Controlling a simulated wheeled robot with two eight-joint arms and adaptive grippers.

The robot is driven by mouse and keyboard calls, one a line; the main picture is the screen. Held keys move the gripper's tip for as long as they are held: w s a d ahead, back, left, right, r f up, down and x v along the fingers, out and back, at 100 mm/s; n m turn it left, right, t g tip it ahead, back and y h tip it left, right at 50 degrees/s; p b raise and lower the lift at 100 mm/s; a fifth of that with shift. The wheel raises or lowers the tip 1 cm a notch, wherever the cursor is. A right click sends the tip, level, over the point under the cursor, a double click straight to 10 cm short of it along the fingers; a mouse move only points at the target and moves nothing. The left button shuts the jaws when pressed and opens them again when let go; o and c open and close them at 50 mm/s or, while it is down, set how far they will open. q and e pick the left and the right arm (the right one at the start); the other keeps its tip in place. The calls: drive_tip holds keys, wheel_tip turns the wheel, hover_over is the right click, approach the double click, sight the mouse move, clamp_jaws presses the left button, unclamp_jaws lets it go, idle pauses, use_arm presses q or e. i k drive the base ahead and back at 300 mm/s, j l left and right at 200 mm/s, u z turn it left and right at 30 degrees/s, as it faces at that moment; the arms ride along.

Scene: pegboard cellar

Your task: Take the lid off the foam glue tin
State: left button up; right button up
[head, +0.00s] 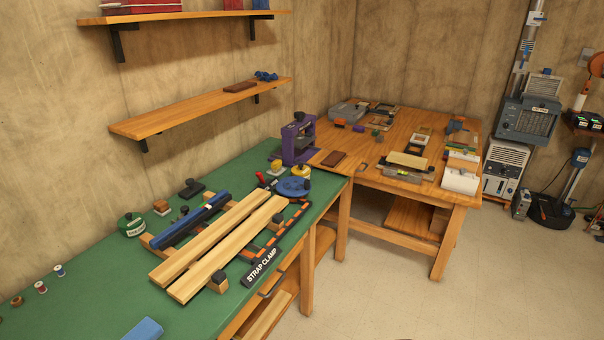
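A round green tin (131,227) with a pale label band and a dark knob on its green top stands at the left of the green bench top. Its label is too small to read, so I cannot tell if it is the foam glue tin. Two small yellow-topped containers, one left (276,167) and one right (300,171), stand near the bench's far end. Their labels are also unreadable. Neither of my grippers is in view.
On the green bench (80,295), two long pale boards (228,250) lie beside a strap clamp (262,268). A blue disc (292,187) and purple machine (298,140) stand beyond. Thread spools (59,270) are at left. A wooden table (395,125) stands behind.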

sight(301, 169)
drive_tip(key=i+l+u, duration=0.45)
drive_tip(key=i+l, duration=0.95)
drive_tip(key=l, duration=0.15)
